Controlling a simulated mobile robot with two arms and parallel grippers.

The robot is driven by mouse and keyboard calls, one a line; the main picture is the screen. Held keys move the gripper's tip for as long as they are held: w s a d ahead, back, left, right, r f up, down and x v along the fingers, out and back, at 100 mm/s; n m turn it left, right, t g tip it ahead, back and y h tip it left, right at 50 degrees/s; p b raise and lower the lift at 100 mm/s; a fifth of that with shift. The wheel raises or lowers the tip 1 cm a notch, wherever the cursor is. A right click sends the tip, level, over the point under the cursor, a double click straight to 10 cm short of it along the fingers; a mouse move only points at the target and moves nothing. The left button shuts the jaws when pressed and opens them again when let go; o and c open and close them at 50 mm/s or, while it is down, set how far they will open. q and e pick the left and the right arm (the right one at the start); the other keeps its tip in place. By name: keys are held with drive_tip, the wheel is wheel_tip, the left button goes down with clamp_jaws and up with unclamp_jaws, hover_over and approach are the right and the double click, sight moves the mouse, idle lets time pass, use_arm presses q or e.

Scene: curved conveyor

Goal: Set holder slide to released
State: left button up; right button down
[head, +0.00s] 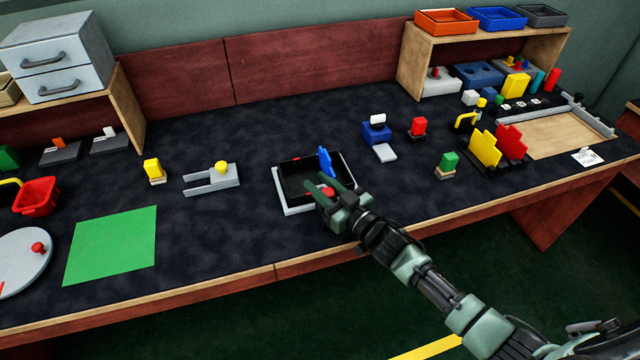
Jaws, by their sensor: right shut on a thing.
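The black tray-like holder (291,181) sits on a light grey base (280,202) in the middle of the table. A blue upright piece (325,161) stands at its back right. A red knob (328,191) shows at its front right, between the fingers of my right gripper (326,184). My right gripper is shut on the red knob, reaching in from the lower right. The fingers and wrist hide part of the holder's right front side, and I cannot tell the slide's exact position. My left gripper is not in view.
Left of the holder are a grey fork-shaped fixture (212,182) with a yellow knob and a yellow block (154,170).

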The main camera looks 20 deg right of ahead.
idle(0.3)
drive_tip(key=s+p, duration=0.1)
drive_tip(key=s, duration=0.2)
drive_tip(key=shift+s+p, duration=0.2)
drive_tip(key=shift+p, duration=0.2)
drive_tip(key=shift+w+f, duration=0.1)
drive_tip(key=shift+f, duration=0.05)
drive_tip(key=c, duration=1.1)
unclamp_jaws()
drive_tip(key=shift+o, duration=0.2)
drive_tip(key=shift+d, duration=0.1)
drive_tip(key=v, duration=0.8)
drive_tip(key=shift+b, duration=0.35)
